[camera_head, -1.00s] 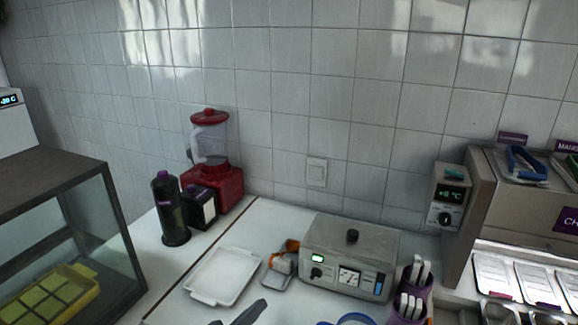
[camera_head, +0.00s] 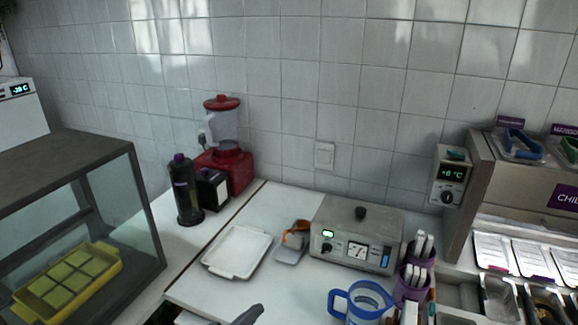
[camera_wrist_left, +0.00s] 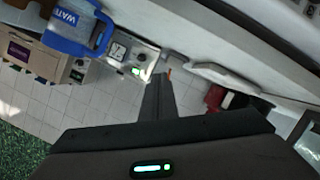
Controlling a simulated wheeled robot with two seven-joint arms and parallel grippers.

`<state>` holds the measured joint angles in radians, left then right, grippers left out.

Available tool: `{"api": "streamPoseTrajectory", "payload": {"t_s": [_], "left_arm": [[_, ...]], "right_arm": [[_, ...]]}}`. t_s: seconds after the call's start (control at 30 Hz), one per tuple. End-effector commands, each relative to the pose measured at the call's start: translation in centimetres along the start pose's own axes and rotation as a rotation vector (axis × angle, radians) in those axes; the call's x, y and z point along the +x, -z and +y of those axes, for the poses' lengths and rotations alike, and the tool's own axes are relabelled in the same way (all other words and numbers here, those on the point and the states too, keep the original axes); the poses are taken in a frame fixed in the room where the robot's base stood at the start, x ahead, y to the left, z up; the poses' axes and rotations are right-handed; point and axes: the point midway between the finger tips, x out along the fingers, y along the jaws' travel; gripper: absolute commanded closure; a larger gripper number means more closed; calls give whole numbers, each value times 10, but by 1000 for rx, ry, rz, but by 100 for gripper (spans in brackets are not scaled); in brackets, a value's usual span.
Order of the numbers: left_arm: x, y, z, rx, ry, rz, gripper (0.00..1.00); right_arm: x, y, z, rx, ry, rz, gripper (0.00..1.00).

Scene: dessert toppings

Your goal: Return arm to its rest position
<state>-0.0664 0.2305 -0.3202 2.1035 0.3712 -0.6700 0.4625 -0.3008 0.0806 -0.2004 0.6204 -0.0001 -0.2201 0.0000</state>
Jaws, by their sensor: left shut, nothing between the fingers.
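My left gripper (camera_head: 250,314) shows only as a dark fingertip at the bottom edge of the head view, in front of the white counter. In the left wrist view its two fingers (camera_wrist_left: 163,80) are pressed together, with nothing between them. The rest of the left arm is out of the head view. My right gripper is in neither view.
A blue-handled water jug (camera_head: 360,302) stands right of the fingertip. Behind are a white tray (camera_head: 258,272), a metal scoop (camera_head: 290,255) and a grey heating unit (camera_head: 352,240). Purple cups (camera_head: 412,284) hold utensils. A glass case (camera_head: 150,235) stands left.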

Motion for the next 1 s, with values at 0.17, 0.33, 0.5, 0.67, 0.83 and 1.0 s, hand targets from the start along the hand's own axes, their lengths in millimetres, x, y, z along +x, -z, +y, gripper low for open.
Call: {"api": "streamPoseTrajectory", "payload": {"t_s": [0.17,0.33,0.5,0.67,0.83,1.0], "left_arm": [[-18,-26,-12,41,62,-67,100],[-45,-58,-30,100,148,-165,100],[-91,-101,-53,174,264,-312,100],[-152,-143,-76,244,384,-489,100],[-199,-168,-88,283,463,-621,100],[-238,-185,-96,306,517,-724,100]], "right_arm": [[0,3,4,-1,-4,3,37],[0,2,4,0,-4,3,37],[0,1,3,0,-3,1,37],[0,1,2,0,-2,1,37],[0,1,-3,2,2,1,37],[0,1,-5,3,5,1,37]]}}
